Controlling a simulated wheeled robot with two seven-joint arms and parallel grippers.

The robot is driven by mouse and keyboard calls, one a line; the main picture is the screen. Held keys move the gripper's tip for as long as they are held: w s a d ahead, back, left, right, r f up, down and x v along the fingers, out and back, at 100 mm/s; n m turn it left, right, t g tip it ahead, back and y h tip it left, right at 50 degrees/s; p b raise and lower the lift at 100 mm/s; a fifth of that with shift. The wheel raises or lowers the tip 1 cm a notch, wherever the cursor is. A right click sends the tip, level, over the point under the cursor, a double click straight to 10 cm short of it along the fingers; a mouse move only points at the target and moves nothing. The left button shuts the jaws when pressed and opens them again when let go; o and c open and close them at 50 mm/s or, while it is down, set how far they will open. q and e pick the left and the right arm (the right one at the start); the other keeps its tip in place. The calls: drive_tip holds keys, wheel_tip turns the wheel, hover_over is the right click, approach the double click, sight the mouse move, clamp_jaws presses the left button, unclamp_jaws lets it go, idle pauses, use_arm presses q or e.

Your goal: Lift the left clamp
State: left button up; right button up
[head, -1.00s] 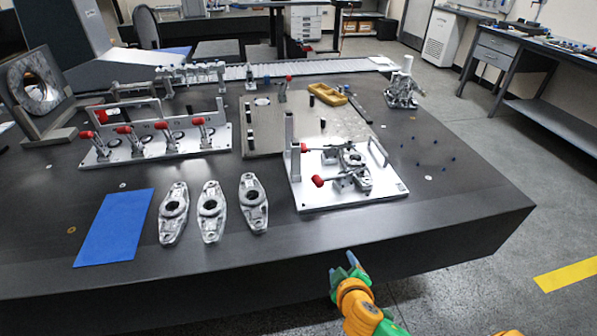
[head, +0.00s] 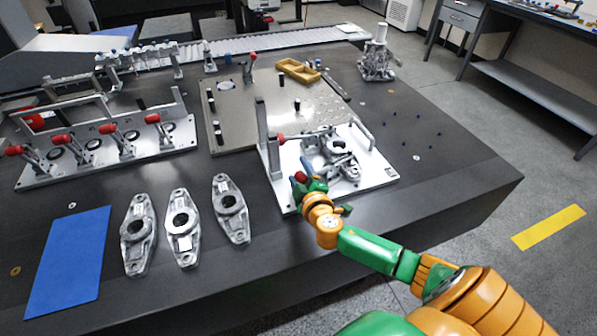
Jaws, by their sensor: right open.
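A metal fixture plate (head: 374,178) stands near the table's front right, with a cast part (head: 338,146) on it. Two clamps with red handle tips lie there: one red tip (head: 281,139) is farther back and left, the other red tip (head: 300,177) is nearer the front edge. The pictures do not settle which is the left clamp. My right gripper (head: 303,181) is open at the nearer red tip, its fingers around or beside it; contact cannot be told. It partly hides that clamp's arm and the plate's front. My left gripper is not in view.
Several castings (head: 182,228) lie left of the fixture, beside a blue mat (head: 70,262). A plate with red-handled clamps (head: 96,158) stands at left. A drilled plate (head: 225,110) and a yellow tray (head: 298,71) lie behind. The table's right part is mostly clear.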

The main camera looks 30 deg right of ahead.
drive_tip(key=shift+w+f, duration=0.1)
drive_tip(key=shift+w, duration=0.15)
drive_tip(key=shift+s, duration=0.1)
drive_tip(key=shift+c, duration=0.8)
clamp_jaws()
idle(0.4)
